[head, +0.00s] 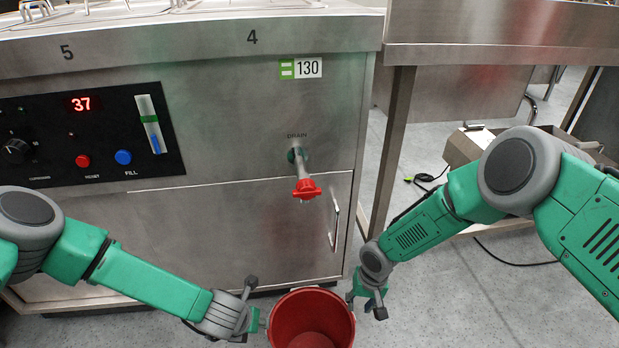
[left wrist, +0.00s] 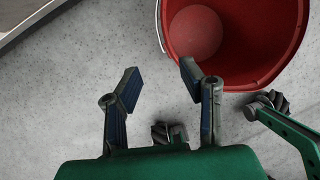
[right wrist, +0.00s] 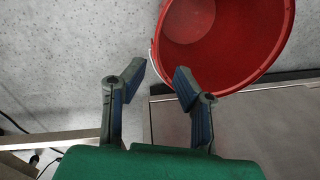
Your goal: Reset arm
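My left gripper (head: 250,309) is beside the left side of a red bucket (head: 312,320) on the floor. In the left wrist view its two fingers (left wrist: 157,82) are apart with only floor between them, and the bucket (left wrist: 235,75) lies beyond the right finger. My right gripper (head: 367,306) is just right of the bucket in the head view. In the right wrist view its fingers (right wrist: 162,80) are spread with nothing held, and the bucket rim (right wrist: 245,85) is close to the fingertips. The inside of the bucket looks empty. Whether either gripper touches the bucket is unclear.
A steel catering unit (head: 235,240) stands ahead, with a control panel (head: 90,135) and a red-handled drain tap (head: 306,189) above the bucket. Floor at lower right is clear.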

